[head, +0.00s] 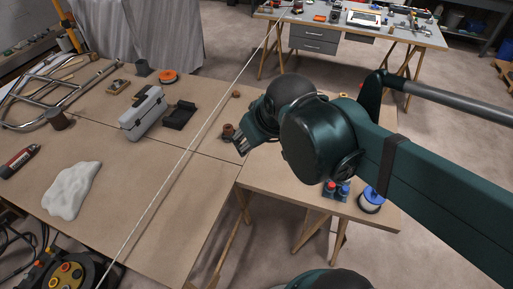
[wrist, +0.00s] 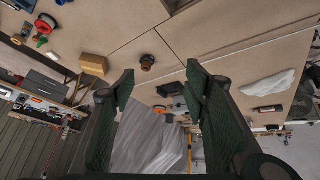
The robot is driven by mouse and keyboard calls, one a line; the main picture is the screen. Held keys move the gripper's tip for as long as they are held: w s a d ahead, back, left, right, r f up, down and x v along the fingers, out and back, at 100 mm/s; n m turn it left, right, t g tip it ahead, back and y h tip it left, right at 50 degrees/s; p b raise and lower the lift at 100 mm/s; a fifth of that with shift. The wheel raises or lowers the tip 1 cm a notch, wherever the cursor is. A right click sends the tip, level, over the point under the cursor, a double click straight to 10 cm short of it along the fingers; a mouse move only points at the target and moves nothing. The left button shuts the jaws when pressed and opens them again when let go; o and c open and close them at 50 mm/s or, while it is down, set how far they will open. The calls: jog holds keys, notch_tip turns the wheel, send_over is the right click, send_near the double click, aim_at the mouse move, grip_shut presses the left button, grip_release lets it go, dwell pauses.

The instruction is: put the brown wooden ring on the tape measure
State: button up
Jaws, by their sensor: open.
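My gripper (head: 241,146) is open and empty above the table, and its two fingers stand wide apart in the wrist view (wrist: 158,85). A small round brown thing (head: 236,94), which may be the wooden ring, lies beyond it near the far table edge. A reddish-brown flanged piece (head: 228,131) stands just left of the fingertips in the head view; it also shows between and beyond the fingers in the wrist view (wrist: 147,62). I cannot surely pick out the tape measure; a small tan and dark block (head: 118,86) lies at the back left.
A white cloth (head: 71,190) lies in front. A tan box (wrist: 94,64) shows in the wrist view. A taut pale line crosses the head view.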

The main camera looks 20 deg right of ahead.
jog(key=s+m, duration=0.1)
jog(key=s+f+m, duration=0.1)
jog(key=s, duration=0.1)
jog(key=shift+a+f+t, duration=0.1)
jog(key=shift+t, duration=0.2)
jog(key=shift+f+b, duration=0.35)
dwell(1.1)
